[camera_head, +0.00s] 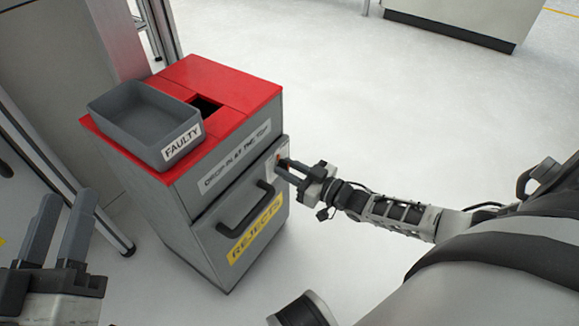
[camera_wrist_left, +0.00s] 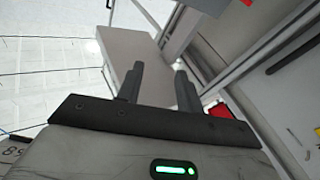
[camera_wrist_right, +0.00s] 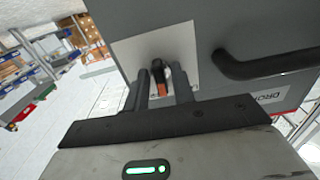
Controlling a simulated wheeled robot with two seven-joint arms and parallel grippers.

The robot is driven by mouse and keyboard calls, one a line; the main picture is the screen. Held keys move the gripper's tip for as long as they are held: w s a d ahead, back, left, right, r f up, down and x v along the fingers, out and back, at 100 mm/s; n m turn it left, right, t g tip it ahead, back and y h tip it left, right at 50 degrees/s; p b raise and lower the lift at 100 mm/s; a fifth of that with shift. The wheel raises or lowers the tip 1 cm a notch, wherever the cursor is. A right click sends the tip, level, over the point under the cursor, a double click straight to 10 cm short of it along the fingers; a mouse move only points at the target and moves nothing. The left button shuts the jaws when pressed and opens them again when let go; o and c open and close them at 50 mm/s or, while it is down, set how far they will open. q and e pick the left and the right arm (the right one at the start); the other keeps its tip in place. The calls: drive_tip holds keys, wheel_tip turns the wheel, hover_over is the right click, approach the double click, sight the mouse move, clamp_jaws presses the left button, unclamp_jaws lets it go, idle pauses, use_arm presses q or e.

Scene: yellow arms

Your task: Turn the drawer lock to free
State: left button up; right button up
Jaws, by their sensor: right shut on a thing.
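The drawer lock is on the front of the grey rejects cabinet (camera_head: 165,205), at the upper right of its drawer. In the right wrist view its small dark and orange-red knob (camera_wrist_right: 159,78) sits on a white plate (camera_wrist_right: 185,45). My right gripper (camera_head: 279,170) is at the lock, its fingers on either side of the knob and shut on it; it also shows in the right wrist view (camera_wrist_right: 160,88). The fingers hide part of the knob. My left gripper (camera_head: 60,230) is open and empty at the lower left; its parted fingers show in the left wrist view (camera_wrist_left: 158,85).
A dark drawer handle (camera_head: 245,208) is left of the lock, above a yellow REJECTS label (camera_head: 256,230). A grey FAULTY tray (camera_head: 143,120) stands on the red top (camera_head: 215,75), beside a square opening. Metal frame posts stand at left.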

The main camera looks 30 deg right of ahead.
drive_tip(key=m, duration=0.4)
drive_tip(key=shift+m, duration=0.3)
use_arm(q)
drive_tip(key=shift+s+d+f+n, duration=0.15)
drive_tip(key=shift+f+n, duration=0.15)
drive_tip(key=shift+f, duration=0.2)
use_arm(e)
drive_tip(key=shift+m, duration=2)
drive_tip(key=o, duration=0.7)
